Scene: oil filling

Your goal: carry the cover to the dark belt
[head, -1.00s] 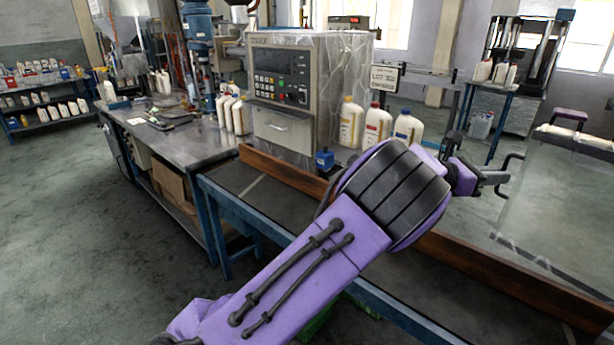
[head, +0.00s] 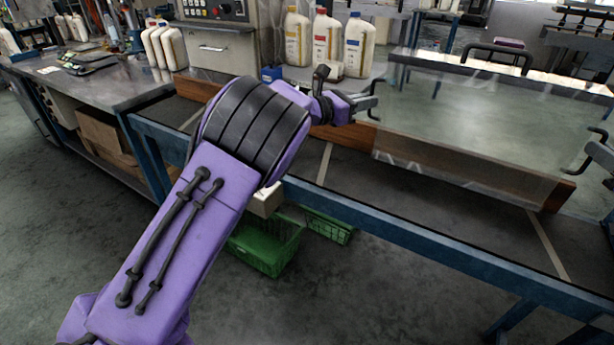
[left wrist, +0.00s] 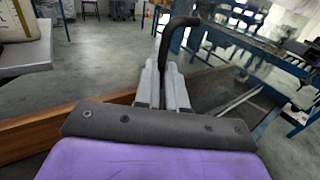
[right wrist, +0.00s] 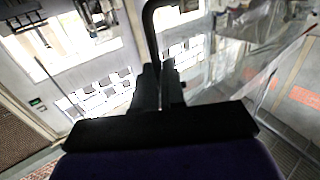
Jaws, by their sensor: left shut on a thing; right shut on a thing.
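The cover (head: 470,115) is a clear, glassy box-like panel with dark handles, at the right of the head view. Its near side hangs over or in front of the brown belt rail; I cannot tell whether it touches. The dark belt (head: 350,180) runs below it on a blue frame. My left gripper (head: 366,103) is shut on the cover's left handle, whose dark bar rises between the fingers in the left wrist view (left wrist: 178,32). My right gripper (head: 604,155) shows partly at the right edge, shut on the other handle, seen in the right wrist view (right wrist: 150,25).
White jugs (head: 328,42) stand behind the belt, beside a grey control cabinet (head: 215,45). A metal workbench (head: 100,85) is at left. Green crates (head: 268,245) sit on the floor under the belt. The visible near stretch of belt is bare.

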